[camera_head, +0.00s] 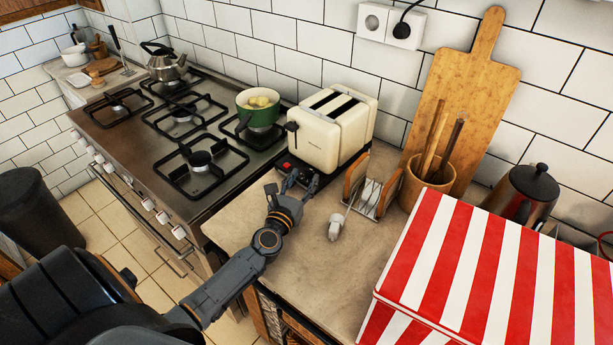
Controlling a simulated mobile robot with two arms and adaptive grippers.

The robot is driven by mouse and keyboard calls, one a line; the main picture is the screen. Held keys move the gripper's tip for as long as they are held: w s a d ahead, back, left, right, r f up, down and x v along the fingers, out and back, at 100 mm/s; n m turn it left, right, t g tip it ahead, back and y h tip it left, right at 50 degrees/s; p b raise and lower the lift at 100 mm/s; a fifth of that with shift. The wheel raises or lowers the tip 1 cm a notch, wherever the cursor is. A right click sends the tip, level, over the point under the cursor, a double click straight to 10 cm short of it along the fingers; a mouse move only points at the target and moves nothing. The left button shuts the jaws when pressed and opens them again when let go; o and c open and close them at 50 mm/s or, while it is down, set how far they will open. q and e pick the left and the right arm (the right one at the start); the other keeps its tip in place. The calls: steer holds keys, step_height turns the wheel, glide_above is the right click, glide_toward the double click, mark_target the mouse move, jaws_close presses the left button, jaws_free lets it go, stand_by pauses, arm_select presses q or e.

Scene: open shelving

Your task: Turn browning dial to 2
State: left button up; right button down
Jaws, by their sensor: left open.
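A cream toaster (334,121) with two slots stands on the counter beside the stove. Its black lever (292,128) sticks out on the end facing left. The dark base (290,167) of the toaster has a small red spot near the front left corner. The browning dial and its numbers are too small to tell. My left gripper (298,180) is open at the front lower edge of the toaster, with its fingers pointing at the base. I cannot tell whether the fingers touch it. My right gripper is not in view.
A napkin or plate rack (371,190) and a small whitish object (335,228) lie right of my gripper. A utensil pot (424,185), cutting board (462,95), dark kettle (522,193) and red-striped box (490,270) fill the right. A green pot (258,115) stands on the stove (130,115).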

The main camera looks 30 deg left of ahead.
mark_target(309, 172)
arm_select(q)
steer(key=shift+x, duration=1.25)
steer(key=shift+w, duration=0.15)
steer(key=c, duration=0.9)
jaws_close()
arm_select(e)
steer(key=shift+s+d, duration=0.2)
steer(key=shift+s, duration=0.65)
